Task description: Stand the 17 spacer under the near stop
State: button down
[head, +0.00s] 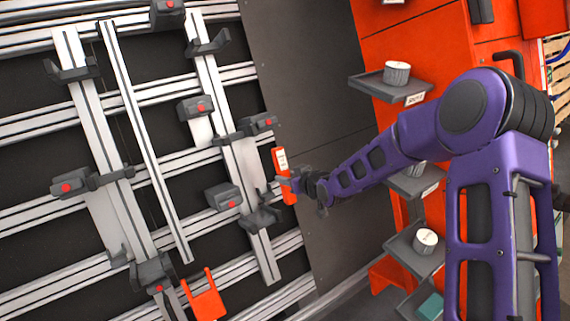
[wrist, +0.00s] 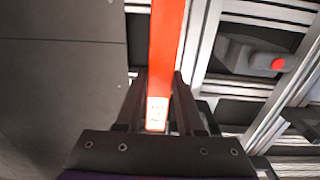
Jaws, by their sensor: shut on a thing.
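My gripper (head: 291,186) is shut on an orange bar-shaped spacer (head: 281,160) with a white label. Its number is too small to read. The spacer is held nearly upright, slightly tilted, in front of the gantry's right edge. In the wrist view the spacer (wrist: 168,45) runs up between the two dark fingers (wrist: 160,85). Grey stops with red buttons sit on the gantry: one left of the spacer (head: 222,197), one above left (head: 259,123), and one in the wrist view (wrist: 250,60). I cannot tell which is the near stop.
An orange forked piece (head: 207,303) is at the gantry's lower middle. Grey brackets (head: 262,220) project from the upright rails. A plain dark panel (head: 305,90) lies right of the gantry. An orange cabinet (head: 425,50) carries grey shelves with white round pieces (head: 397,73).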

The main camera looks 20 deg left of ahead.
aim_at(277, 170)
jog(key=a, duration=0.1)
jog(key=w+a, duration=0.1)
jog(key=shift+w+a+r+n, duration=0.1)
jog(key=shift+a+r+n, duration=0.2)
jog(key=shift+b+x, duration=0.5)
jog(key=shift+x, duration=1.2)
jog(key=shift+r+p, duration=0.2)
jog(key=shift+p, duration=1)
jog(key=p, duration=0.3)
jog(key=shift+f, duration=0.1)
